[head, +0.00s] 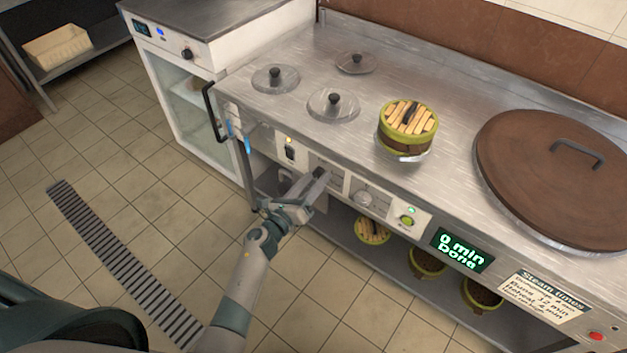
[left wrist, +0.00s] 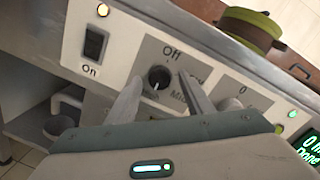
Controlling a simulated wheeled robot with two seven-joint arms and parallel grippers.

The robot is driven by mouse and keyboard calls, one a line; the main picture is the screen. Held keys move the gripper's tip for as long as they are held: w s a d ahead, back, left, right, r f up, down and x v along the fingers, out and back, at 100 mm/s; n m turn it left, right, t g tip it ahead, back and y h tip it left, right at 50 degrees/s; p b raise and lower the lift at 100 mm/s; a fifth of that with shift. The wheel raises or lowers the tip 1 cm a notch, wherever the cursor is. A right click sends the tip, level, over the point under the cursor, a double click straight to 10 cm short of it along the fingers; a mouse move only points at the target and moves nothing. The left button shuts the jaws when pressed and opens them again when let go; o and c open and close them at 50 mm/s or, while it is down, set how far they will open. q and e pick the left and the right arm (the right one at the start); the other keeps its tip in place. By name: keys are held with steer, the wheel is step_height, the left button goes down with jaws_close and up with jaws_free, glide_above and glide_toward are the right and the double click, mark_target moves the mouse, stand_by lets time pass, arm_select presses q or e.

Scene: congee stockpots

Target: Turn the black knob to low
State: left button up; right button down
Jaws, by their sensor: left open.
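The black knob (left wrist: 159,77) sits on a grey plate of the front panel in the left wrist view, below the word "Off". "Mid" is partly readable to its lower right; other labels are covered by my fingers. My left gripper (left wrist: 161,84) is open, with one finger on each side of the knob. I cannot tell whether the fingers touch it. In the head view my left gripper (head: 312,182) is at the front panel and largely hides the knob. My right gripper is not in view.
A black rocker switch (left wrist: 95,43) marked "On" is left of the knob. A grey dial (head: 362,198) and a green-lit knob (head: 406,221) are to the right. A door handle (head: 211,112) projects at left. Steamer baskets (head: 408,128) stand above and below.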

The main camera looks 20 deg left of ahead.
arm_select(q)
steer(key=c, duration=1)
steer(key=shift+c, duration=0.2)
